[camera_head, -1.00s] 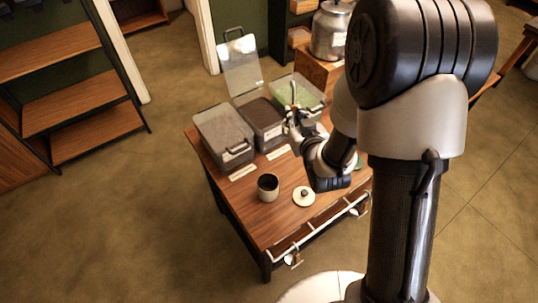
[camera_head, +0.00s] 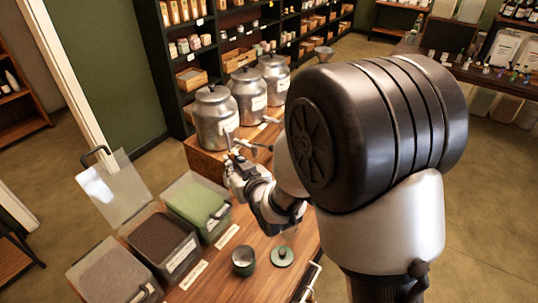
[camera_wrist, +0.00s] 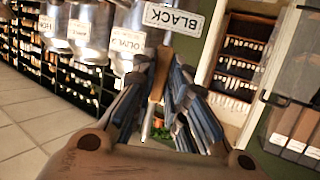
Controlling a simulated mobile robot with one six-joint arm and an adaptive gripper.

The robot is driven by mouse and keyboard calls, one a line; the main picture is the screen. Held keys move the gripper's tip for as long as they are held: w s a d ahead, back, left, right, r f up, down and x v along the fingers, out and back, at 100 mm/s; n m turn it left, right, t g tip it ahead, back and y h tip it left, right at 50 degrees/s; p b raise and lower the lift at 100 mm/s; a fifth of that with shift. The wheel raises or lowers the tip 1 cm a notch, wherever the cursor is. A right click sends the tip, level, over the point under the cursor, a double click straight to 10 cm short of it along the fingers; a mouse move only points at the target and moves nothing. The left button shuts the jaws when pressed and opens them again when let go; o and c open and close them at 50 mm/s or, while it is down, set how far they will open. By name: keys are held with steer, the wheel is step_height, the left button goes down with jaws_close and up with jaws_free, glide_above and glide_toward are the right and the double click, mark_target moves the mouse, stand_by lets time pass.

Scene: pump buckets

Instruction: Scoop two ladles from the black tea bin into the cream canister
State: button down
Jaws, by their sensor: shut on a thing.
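The open bin of dark brown leaf (camera_head: 160,237), apparently the black tea, stands in the middle of three bins. Its clear lid (camera_head: 112,190) is raised behind it. My gripper (camera_head: 232,160) is beyond the right-hand green bin, in front of the metal urns in the head view. In the wrist view the fingers (camera_wrist: 157,95) are closed around a tan, handle-like piece (camera_wrist: 158,80), apparently the ladle's handle. Its bowl cannot be made out. A tag reading BLACK (camera_wrist: 172,18) shows just past the fingertips.
A green-leaf bin (camera_head: 225,227) and a grey-brown-leaf bin (camera_head: 90,268) flank the dark one. Metal urns (camera_head: 215,118) stand on a wooden box behind.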

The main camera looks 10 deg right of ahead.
steer(key=s+a+f+n+g+y, duration=0.25)
steer(key=s+a, duration=0.25)
steer(key=a, duration=0.5)
steer(key=s+a+f+n+g+y, duration=0.25)
steer(key=s+a+y, duration=0.2)
steer(key=a, duration=0.65)
step_height(320, 180, down, 11)
steer(key=b, duration=0.9)
steer(key=shift+d+n+t+h, duration=0.25)
steer(key=shift+n+t+h, duration=0.05)
steer(key=shift+n+h, duration=0.1)
step_height(320, 180, up, 11)
steer(key=p, duration=0.7)
steer(key=shift+r, duration=0.15)
